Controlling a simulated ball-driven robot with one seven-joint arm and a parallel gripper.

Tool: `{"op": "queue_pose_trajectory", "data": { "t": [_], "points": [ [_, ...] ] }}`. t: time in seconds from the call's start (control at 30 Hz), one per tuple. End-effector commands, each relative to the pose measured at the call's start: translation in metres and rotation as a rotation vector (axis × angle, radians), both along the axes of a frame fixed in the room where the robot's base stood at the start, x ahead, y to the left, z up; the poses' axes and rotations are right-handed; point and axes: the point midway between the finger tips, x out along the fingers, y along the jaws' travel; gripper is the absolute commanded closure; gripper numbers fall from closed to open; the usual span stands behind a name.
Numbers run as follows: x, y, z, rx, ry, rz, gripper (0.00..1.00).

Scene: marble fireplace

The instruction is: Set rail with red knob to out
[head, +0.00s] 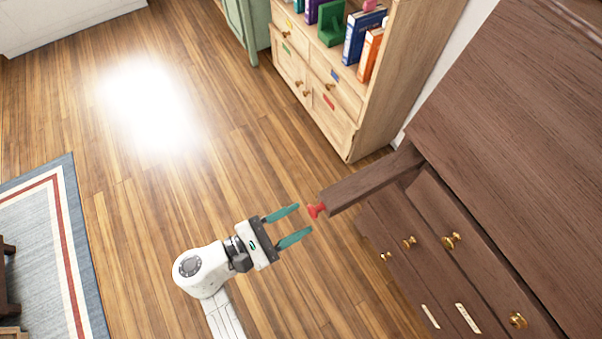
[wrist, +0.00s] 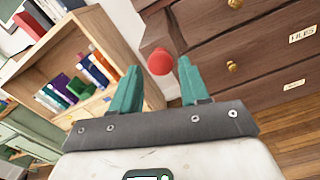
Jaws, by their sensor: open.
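The rail (head: 372,180) is a dark wooden bar sticking out from the dark wooden desk, with a red knob (head: 317,210) on its end. My gripper (head: 296,222) is open, with its teal fingers pointing at the knob. In the head view the knob is just past the fingertips, apart from them. In the wrist view the red knob (wrist: 160,62) shows between and a little beyond the two fingertips (wrist: 160,75). The rail's end (wrist: 158,34) shows behind the knob. Nothing is held.
The dark wooden desk (head: 500,130) with brass-knobbed drawers (head: 450,240) stands at the right. A light wooden bookcase (head: 345,125) with books stands behind the rail. A striped rug (head: 62,240) lies at the left. The wooden floor (head: 150,220) between is clear.

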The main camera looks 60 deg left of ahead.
Motion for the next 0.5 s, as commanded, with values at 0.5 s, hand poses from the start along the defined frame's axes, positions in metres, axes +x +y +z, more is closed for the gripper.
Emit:
{"op": "queue_pose_trajectory", "data": {
  "t": [0.5],
  "points": [
    [-0.083, 0.000, -0.001, -0.001, 0.000, 0.003, 0.55]
  ]
}}
